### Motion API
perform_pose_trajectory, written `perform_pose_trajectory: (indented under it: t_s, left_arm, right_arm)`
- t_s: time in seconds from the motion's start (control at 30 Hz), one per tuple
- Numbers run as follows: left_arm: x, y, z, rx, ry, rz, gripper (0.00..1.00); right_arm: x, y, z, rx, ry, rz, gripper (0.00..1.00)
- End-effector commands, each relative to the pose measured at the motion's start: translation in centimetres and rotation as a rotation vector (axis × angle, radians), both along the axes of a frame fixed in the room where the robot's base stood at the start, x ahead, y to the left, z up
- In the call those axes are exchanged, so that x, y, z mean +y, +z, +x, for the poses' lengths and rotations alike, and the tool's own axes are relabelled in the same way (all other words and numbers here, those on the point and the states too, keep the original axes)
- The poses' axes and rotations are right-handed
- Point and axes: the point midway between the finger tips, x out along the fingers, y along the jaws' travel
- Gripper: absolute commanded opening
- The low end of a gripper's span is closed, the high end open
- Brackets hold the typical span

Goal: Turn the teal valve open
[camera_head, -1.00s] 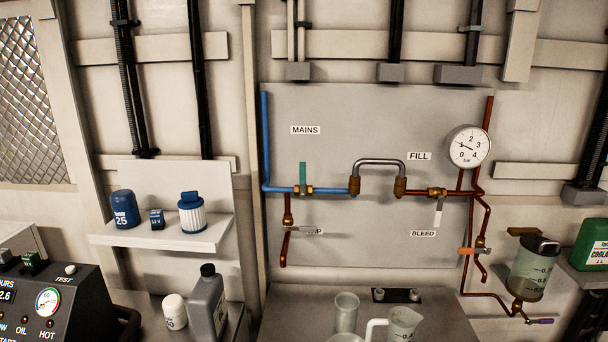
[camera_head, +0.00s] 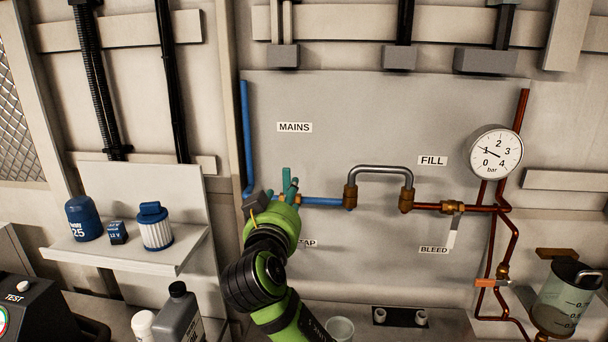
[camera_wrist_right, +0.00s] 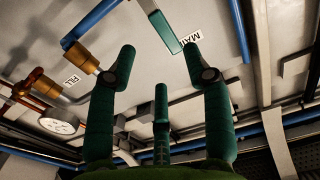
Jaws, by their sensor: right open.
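The teal valve handle (camera_head: 286,175) stands upright, across the horizontal blue pipe (camera_head: 325,201) under the MAINS label. My right gripper (camera_head: 284,198) is at the valve, its fingers close around the handle's lower part and hiding the valve body. In the right wrist view the teal handle (camera_wrist_right: 163,27) shows beyond the open fingers (camera_wrist_right: 159,48), between the tips and nearer the right-hand one. Whether a finger touches it I cannot tell. My left gripper is out of view.
A shelf (camera_head: 130,252) with blue canisters is at the left. My forearm covers part of the TAP label (camera_head: 308,243).

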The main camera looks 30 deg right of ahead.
Motion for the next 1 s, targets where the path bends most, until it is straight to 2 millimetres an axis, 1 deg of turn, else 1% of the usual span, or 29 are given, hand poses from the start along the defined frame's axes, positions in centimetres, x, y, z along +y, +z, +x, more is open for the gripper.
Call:
perform_pose_trajectory:
  t_s: [0.07, 0.13, 0.3, 0.4, 0.5, 0.6, 0.73, 0.87, 0.9, 0.97, 1.0]
  left_arm:
    - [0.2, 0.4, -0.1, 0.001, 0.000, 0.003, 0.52]
    - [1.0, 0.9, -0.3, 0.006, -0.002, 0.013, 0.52]
    - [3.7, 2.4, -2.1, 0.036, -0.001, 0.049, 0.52]
    - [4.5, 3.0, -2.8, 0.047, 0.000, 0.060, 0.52]
    - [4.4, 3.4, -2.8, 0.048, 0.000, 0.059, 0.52]
    - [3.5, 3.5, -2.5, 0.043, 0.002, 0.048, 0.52]
    - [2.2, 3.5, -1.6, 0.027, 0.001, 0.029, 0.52]
    - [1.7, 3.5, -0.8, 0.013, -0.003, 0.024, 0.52]
    - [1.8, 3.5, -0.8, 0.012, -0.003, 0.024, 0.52]
    - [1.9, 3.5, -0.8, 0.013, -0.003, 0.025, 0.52]
    - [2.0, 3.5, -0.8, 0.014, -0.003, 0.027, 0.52]
  right_arm:
    - [-0.3, 0.3, 0.4, -0.001, 0.000, -0.002, 0.50]
    - [-0.8, 0.4, 1.1, 0.001, -0.003, -0.004, 0.50]
    - [-2.5, 0.4, 3.2, 0.002, -0.003, -0.005, 0.50]
    - [-3.3, 0.3, 4.3, 0.003, -0.003, -0.004, 0.50]
    - [-3.9, 0.2, 5.1, 0.002, -0.001, -0.002, 0.50]
    - [-4.2, 0.0, 5.5, 0.001, -0.001, 0.000, 0.50]
    - [-4.2, -0.1, 5.6, 0.000, 0.001, 0.001, 0.50]
    - [-4.2, -0.1, 5.6, 0.000, 0.001, 0.001, 0.50]
    - [-4.2, -0.1, 5.6, 0.001, 0.000, 0.001, 0.34]
    - [-4.2, -0.1, 5.6, 0.001, 0.000, 0.001, 0.10]
    - [-4.2, -0.1, 5.6, 0.000, 0.000, 0.001, 0.00]
